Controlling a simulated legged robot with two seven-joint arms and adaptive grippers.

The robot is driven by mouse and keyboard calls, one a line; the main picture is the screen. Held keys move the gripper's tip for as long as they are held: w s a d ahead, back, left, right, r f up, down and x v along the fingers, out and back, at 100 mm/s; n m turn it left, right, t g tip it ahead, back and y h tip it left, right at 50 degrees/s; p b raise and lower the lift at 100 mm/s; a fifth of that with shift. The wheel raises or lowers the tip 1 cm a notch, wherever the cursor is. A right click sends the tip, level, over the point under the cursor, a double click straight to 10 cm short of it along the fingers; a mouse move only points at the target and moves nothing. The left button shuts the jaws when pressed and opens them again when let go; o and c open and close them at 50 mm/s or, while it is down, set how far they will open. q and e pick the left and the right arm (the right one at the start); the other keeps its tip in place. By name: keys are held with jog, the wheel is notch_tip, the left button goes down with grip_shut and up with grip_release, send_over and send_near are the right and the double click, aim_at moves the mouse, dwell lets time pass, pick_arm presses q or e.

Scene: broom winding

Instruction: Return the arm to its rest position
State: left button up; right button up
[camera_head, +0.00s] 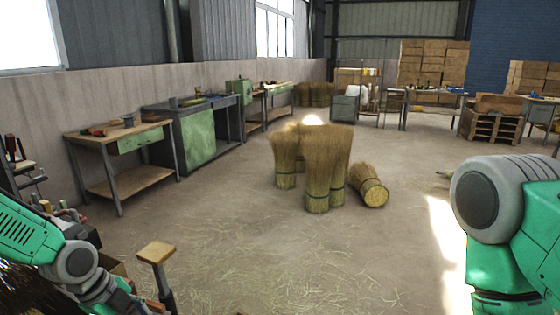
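My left arm (70,262) comes in at the lower left, green with grey joints, and angles down to the bottom edge. Its gripper is not clearly visible. My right arm (505,215) fills the lower right as a large green and grey upper joint. Its lower links and gripper are out of the frame.
Upright straw bundles (325,165) stand mid-floor, with one bundle (368,186) lying beside them. A small wooden-topped stand (156,252) is close to my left arm. Workbenches (118,140) line the left wall. Pallets (490,126) stand at right. The centre front floor is clear except for loose straw.

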pick_arm(q)
jog(key=s+d+f+n+g, duration=0.1)
jog(key=s+d+f+n, duration=0.2)
jog(key=s+f+n, duration=0.3)
jog(key=s+d+f+n, duration=0.3)
jog(key=s+f+n, duration=0.1)
jog(key=s, duration=0.4)
jog(key=s+a+f+n+y, duration=0.1)
jog(key=s+a+n, duration=0.1)
jog(key=s+n, duration=0.3)
jog(key=s+a+f+n+y, duration=0.2)
jog(key=s+n, duration=0.3)
jog(key=s, duration=0.3)
jog(key=shift+s+n+y, duration=0.3)
jog(key=shift+s, duration=0.05)
jog(key=shift+a, duration=0.25)
